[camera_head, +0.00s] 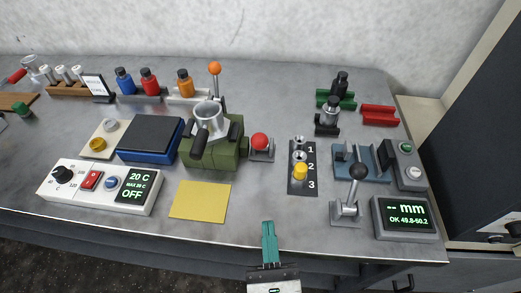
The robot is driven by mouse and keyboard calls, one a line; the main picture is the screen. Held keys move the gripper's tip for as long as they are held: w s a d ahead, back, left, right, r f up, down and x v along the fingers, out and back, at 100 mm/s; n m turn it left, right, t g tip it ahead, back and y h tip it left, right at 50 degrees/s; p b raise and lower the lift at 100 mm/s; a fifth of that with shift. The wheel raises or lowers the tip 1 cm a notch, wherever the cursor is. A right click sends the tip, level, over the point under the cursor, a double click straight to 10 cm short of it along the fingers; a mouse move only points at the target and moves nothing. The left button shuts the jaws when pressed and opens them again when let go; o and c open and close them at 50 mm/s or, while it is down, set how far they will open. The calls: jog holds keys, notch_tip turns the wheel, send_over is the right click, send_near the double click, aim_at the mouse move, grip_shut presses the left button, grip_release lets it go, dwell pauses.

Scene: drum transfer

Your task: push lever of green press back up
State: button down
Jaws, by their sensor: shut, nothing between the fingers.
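The green press (229,157) is a blocky olive-green body standing mid-table. A metal cup (208,116) with a black handle (198,143) sits at its top and front. A lever with an orange ball knob (215,68) stands nearly upright at the back of the press; its lower end is hidden behind the cup. My gripper (268,228) has teal fingers. It is shut and empty over the table's front edge, in front of and to the right of the press, well apart from the lever.
A red knob on a grey base (261,155) stands just right of the press. A blue box with a dark top (150,137) is close on its left. Bottles, including an orange one (185,83), stand behind. A yellow sheet (200,201) lies in front. A black-knobbed lever (358,172) stands at right.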

jog(key=p, duration=0.5)
send_near(261, 149)
jog(key=x, duration=0.5)
jog(key=shift+w, duration=0.1)
jog(key=shift+x, duration=0.85)
jog(key=shift+f, duration=0.15)
jog(key=shift+w, duration=0.1)
